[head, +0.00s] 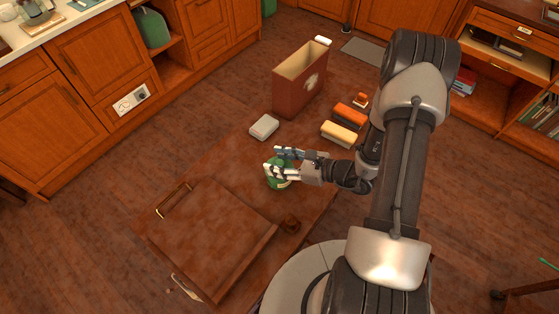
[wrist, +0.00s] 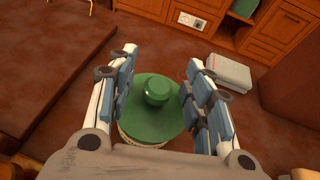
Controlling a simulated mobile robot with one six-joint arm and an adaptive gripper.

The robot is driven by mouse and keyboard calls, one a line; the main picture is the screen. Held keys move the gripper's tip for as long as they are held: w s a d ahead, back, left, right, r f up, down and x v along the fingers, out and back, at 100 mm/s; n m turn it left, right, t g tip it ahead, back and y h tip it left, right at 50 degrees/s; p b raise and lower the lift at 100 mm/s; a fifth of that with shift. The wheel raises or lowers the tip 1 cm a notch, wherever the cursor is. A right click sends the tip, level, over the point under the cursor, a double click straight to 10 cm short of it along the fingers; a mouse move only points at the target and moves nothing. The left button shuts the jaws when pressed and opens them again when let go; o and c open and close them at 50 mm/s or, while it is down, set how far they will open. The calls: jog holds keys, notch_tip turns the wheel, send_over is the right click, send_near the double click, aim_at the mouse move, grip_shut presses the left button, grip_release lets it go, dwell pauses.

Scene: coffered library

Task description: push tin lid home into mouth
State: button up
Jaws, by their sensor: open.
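The tin (head: 279,183) stands on the low brown table (head: 234,160), largely hidden behind my gripper's fingers in the head view. Its green lid (wrist: 150,118) has a round green knob and shows from above in the wrist view. A pale rim of the tin (wrist: 137,143) shows below the lid's near edge. My gripper (head: 279,161) is open, with one finger on each side of the lid. In the wrist view, my gripper (wrist: 160,85) has a gap between each finger and the knob. I cannot tell how deep the lid sits in the mouth.
A grey-white box (head: 264,127) lies behind the tin. A tall open dark red box (head: 301,80), an orange block (head: 350,116) and a yellow block (head: 339,134) stand further back.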

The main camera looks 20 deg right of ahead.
jog(key=v, duration=1.2)
dwell(0.9)
jog(key=s+a+r+n+g+h, duration=0.1)
jog(key=s+a+r+n+g, duration=0.3)
jog(key=r+n, duration=0.3)
jog(key=s+a+r+n+g+h, duration=0.1)
jog(key=s+a+r+n+g, duration=0.25)
jog(key=a+r+n, duration=0.35)
jog(key=s+d+r+n+t+h, duration=0.2)
jog(key=s+r+n+h, duration=0.4)
jog(key=r+n, duration=0.5)
jog(key=shift+s+d+r+n+t+h, duration=0.2)
jog(key=shift+d+n+t+h, duration=0.25)
jog(key=shift+n+h, duration=0.5)
